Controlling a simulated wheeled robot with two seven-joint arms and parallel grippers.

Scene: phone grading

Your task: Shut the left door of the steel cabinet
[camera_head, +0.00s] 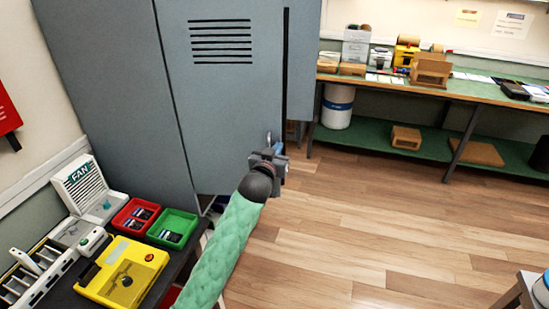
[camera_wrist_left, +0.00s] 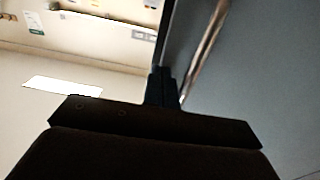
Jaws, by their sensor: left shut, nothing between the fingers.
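The grey steel cabinet (camera_head: 105,80) stands at the upper left of the head view. A grey door panel with several dark vent slots (camera_head: 230,105) faces me there; I take it as the left door, but how far it stands open I cannot tell. A dark vertical strip (camera_head: 285,65) runs near its right side. My left gripper (camera_head: 275,160) is shut and empty at the panel's lower right, close to a small silver piece. In the left wrist view its fingers (camera_wrist_left: 162,88) are close to a grey panel (camera_wrist_left: 255,75) with a long shiny bar. Contact is unclear. My right gripper is out of view.
A dark table at lower left holds a red tray (camera_head: 136,216), a green tray (camera_head: 172,228), a yellow device (camera_head: 122,270) and a fan box (camera_head: 85,185). A green-topped workbench (camera_head: 460,95) stands at the back right. The wooden floor (camera_head: 370,220) between is clear.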

